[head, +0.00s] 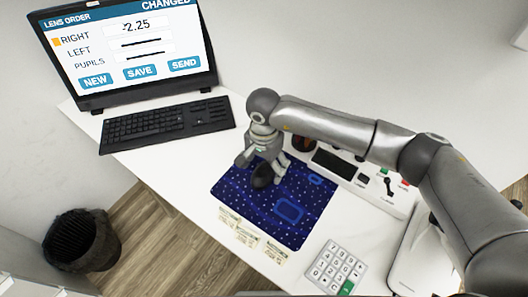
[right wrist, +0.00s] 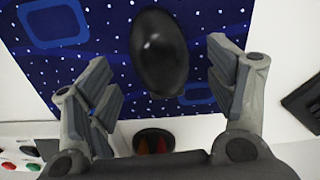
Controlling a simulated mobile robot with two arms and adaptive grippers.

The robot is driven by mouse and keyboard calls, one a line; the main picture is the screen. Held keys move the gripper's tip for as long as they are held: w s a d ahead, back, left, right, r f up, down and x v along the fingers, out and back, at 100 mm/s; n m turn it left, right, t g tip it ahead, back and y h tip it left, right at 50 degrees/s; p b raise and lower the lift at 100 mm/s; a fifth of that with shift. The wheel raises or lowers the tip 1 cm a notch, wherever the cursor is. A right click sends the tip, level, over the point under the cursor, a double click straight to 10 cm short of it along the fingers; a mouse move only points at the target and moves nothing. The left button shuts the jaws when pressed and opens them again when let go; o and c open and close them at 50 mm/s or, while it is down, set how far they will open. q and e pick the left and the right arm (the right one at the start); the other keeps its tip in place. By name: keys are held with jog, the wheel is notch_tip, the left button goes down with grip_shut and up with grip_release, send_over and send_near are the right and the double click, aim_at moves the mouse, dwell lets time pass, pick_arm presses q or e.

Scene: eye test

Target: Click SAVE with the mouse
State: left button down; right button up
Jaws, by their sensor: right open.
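The black mouse (head: 263,178) sits on the dark blue starry mat (head: 306,226), partly hidden under my right gripper (head: 262,165). In the right wrist view the mouse (right wrist: 158,48) lies between and slightly beyond the fingertips of my open right gripper (right wrist: 160,68), with gaps on both sides. The monitor (head: 130,50) shows a lens order page headed CHANGED, with RIGHT at -2.25 and dark bars beside LEFT and PUPILS. The blue SAVE button (head: 140,71) sits between NEW (head: 96,81) and SEND (head: 184,64). I cannot clearly make out a pointer. My left gripper is out of view.
A black keyboard (head: 167,123) lies before the monitor. Paper tags (head: 246,236) lie along the mat's front edge, and a white keypad (head: 337,268) is nearby. A device panel with coloured buttons (head: 388,186) stands right of the mat. A dark bin (head: 80,240) is on the floor.

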aim_at(264, 171)
jog(key=shift+f, duration=1.55)
jog(key=c, duration=1.1)
